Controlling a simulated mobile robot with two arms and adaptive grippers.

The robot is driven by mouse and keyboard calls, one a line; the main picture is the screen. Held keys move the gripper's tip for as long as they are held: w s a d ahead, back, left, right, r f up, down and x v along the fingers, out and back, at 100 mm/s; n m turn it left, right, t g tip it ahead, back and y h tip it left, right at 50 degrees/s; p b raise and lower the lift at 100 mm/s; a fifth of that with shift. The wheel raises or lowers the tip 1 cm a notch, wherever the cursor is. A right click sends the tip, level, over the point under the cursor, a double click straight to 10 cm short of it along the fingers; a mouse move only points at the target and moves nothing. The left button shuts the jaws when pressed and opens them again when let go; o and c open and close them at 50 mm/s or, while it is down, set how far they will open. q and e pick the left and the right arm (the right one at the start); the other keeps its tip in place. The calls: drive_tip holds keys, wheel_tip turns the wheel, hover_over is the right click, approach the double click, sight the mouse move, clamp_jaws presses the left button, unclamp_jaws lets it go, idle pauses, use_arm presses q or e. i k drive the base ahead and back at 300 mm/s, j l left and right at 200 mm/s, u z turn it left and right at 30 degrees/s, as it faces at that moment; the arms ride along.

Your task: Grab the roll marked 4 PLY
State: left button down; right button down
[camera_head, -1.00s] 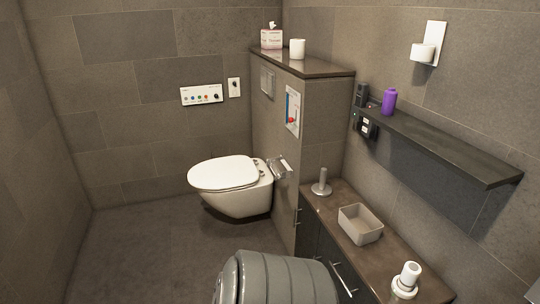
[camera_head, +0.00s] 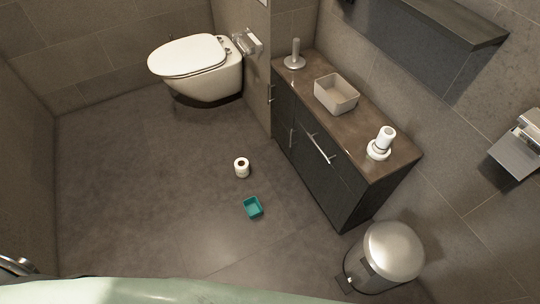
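A white roll (camera_head: 242,167) stands on the floor, left of the dark vanity cabinet. The dark hole in its top shows; no 4 PLY marking can be read. Another white roll-like object (camera_head: 384,140) stands on a white base on the vanity top; its marking cannot be read either. Neither of my grippers is in view.
A teal square box (camera_head: 253,207) lies on the floor near the roll. The vanity (camera_head: 320,170) carries a grey basin (camera_head: 337,93) and a metal stand (camera_head: 295,55). A steel bin (camera_head: 390,255) stands lower right; the toilet (camera_head: 190,60) is at the back. Floor to the left is clear.

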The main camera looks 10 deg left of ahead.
sight(241, 164)
drive_tip(key=u, duration=0.6)
drive_tip(key=i+j+z, duration=0.1)
drive_tip(key=i+j, duration=0.15)
drive_tip(key=i+j+z, duration=0.15)
drive_tip(key=i+j, duration=0.15)
drive_tip(key=j, duration=0.15)
drive_tip(key=i+j+z, duration=0.1)
drive_tip(key=j, duration=0.3)
drive_tip(key=i, duration=0.1)
